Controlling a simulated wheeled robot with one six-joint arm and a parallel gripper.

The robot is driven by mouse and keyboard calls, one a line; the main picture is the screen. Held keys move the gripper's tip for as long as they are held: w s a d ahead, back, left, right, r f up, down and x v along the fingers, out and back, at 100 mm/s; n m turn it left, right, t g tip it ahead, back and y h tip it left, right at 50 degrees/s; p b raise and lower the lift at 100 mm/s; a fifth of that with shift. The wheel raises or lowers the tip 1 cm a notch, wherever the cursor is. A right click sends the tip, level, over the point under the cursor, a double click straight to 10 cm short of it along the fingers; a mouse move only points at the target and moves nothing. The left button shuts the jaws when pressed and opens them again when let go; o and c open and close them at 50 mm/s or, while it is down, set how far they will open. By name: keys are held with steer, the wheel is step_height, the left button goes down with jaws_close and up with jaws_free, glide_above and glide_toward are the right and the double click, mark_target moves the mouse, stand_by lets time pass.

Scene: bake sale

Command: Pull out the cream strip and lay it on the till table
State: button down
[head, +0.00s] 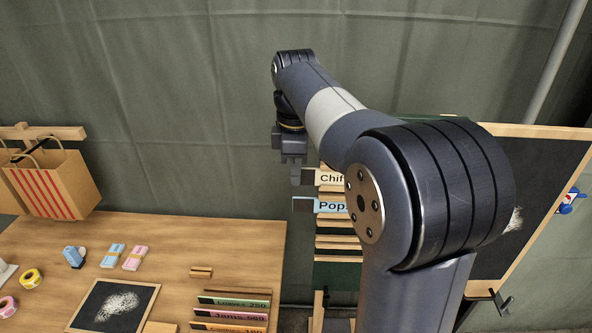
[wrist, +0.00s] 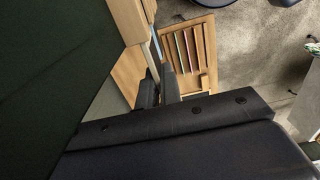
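The cream strip (head: 328,178), lettered "Chif" before my arm cuts it off, sits in the upper part of an upright slotted board. It has a dark left end. A light blue strip (head: 330,206) reading "Pop" is just below it. My gripper (head: 296,178) points down at the cream strip's dark left end; contact is unclear. In the wrist view the dark fingers (wrist: 158,90) show close together, but their gap is unclear. The wooden table (head: 235,240) stands at the lower left. My arm hides the board's right part.
The table holds a small chalkboard (head: 112,306), green, pink and orange label strips (head: 232,316), small packets (head: 124,256), tape rolls and a striped bag (head: 55,185). A large framed blackboard (head: 545,190) stands right. Bare tabletop lies around (head: 190,235).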

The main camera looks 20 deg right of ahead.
steer(key=w+a+p, duration=0.1)
steer(key=w+a, duration=0.1)
steer(key=a, duration=0.6)
steer(key=w+a+p, duration=0.1)
steer(key=w+a, duration=0.2)
steer(key=a, duration=0.5)
steer(key=shift+w+a, duration=0.2)
steer(key=shift+a, duration=0.1)
stand_by(1.2)
